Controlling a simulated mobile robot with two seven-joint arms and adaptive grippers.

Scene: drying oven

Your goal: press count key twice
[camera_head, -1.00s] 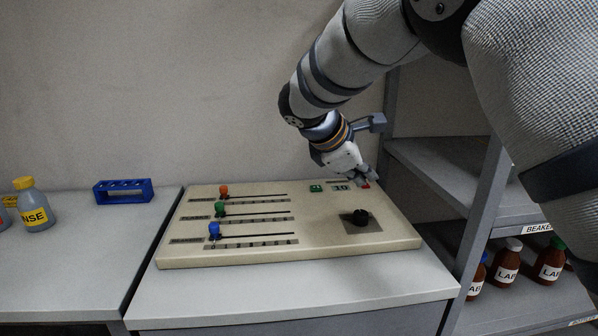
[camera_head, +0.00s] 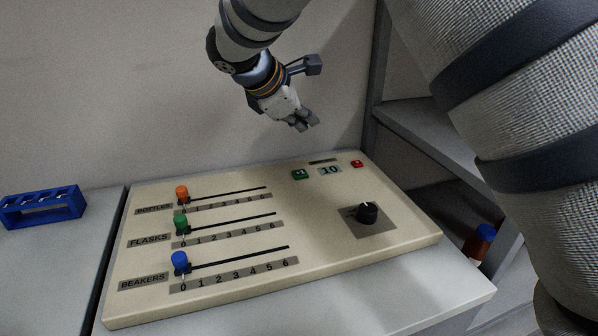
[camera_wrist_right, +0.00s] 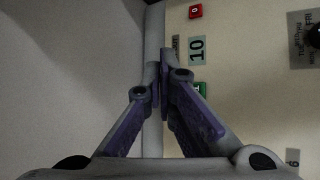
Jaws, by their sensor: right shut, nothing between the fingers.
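The beige panel (camera_head: 225,290) has a green key (camera_head: 299,174) with a small white mark, apparently "+1", and a red key (camera_head: 357,164) to its right. The display (camera_head: 330,170) between them reads 10. My right gripper (camera_head: 303,122) is shut and empty, in the air above the panel's back edge, apart from both keys. In the right wrist view the shut fingers (camera_wrist_right: 166,60) point along the panel's edge. They partly cover the green key (camera_wrist_right: 201,88); the red key (camera_wrist_right: 196,11) is clear. My left gripper is not in view.
Three sliders, orange (camera_head: 182,193), green (camera_head: 181,224) and blue (camera_head: 180,262), stand at 0 on the panel. A black knob (camera_head: 367,212) is at the right. A blue rack (camera_head: 42,206) stands at the left; a grey shelf (camera_head: 415,125) is at the right.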

